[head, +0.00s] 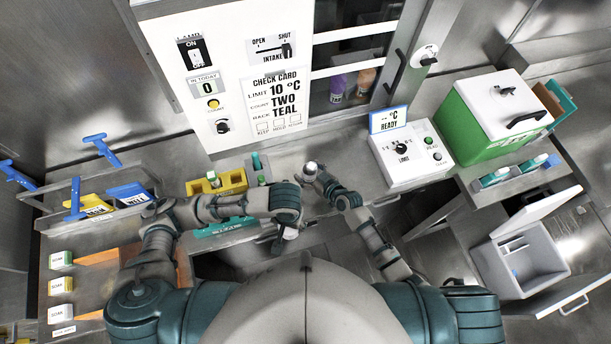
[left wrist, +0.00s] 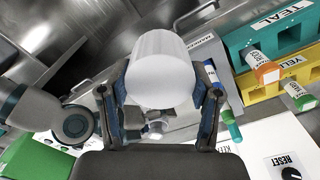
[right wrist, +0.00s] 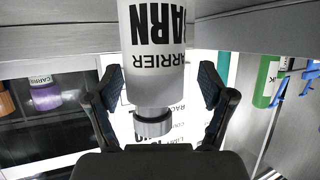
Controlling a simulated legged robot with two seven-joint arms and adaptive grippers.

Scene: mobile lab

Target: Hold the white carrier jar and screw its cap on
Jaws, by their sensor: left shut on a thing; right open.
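The white carrier jar (right wrist: 153,45) shows in the right wrist view with its label upside down. In the left wrist view the jar (left wrist: 158,68) is a plain white cylinder between the fingers of my left gripper (left wrist: 165,82), which is shut on it. A light grey cap (right wrist: 153,122) is at the jar's narrow neck; I cannot tell how far it is threaded. My right gripper (right wrist: 161,75) is open, its fingers on both sides of the neck and cap, apart from them. In the head view my right gripper (head: 311,172) is small, beside the left forearm.
A yellow rack (head: 218,186) stands behind my left forearm, and a teal rack (left wrist: 270,28) shows in the left wrist view. A white control box (head: 410,160) and a green box (head: 490,110) stand right. A grey open bin (head: 520,262) is at far right.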

